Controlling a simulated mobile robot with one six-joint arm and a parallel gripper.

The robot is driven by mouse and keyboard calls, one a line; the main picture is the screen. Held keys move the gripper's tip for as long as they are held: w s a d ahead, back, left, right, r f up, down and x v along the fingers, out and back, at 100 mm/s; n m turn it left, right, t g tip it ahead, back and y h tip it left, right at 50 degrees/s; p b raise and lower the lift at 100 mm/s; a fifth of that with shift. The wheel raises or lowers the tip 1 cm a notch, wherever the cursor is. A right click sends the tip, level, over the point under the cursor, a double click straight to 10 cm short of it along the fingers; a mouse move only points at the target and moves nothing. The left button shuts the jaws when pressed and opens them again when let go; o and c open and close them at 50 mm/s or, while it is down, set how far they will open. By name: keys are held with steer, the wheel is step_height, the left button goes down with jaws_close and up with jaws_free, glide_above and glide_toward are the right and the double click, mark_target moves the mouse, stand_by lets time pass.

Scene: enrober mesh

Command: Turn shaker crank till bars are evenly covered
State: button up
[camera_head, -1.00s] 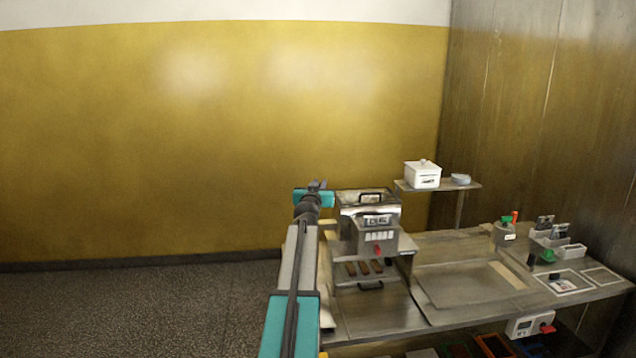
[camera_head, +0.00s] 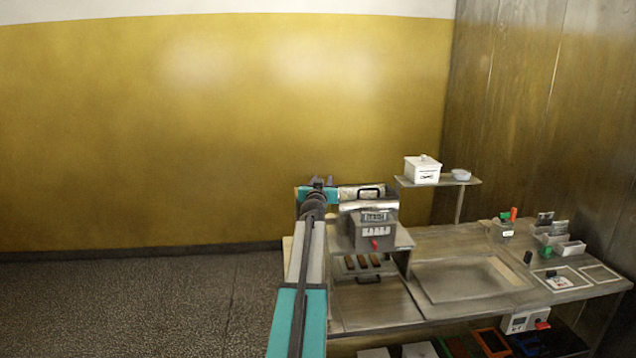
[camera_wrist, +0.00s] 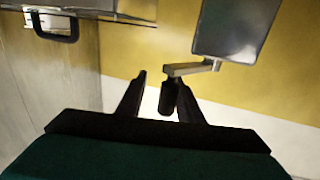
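The shaker machine (camera_head: 372,231) is a steel box with a handled top, standing at the left of the bench. Several brown bars (camera_head: 362,262) lie in a row at its base; their coating is too small to judge. In the wrist view, a steel crank arm (camera_wrist: 192,69) carries a dark crank knob (camera_wrist: 167,97). My gripper (camera_wrist: 163,88) has its fingers apart, with the knob showing between them, close to the right finger. I cannot tell whether they touch. In the head view my gripper (camera_head: 322,183) is at the machine's upper left, where the crank is hidden.
A shelf (camera_head: 440,182) at the back holds a white lidded box (camera_head: 422,170) and a small bowl (camera_head: 460,175). A shallow tray (camera_head: 470,279) lies right of the machine. Small bottles and holders stand at the right. Floor at the left is clear.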

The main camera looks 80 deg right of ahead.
steer(key=s+a+b, duration=0.1)
steer(key=a+b, duration=0.3)
steer(key=a, duration=0.9)
steer(key=shift+s+a+b, duration=0.2)
steer(key=shift+a+b, duration=0.1)
stand_by(0.6)
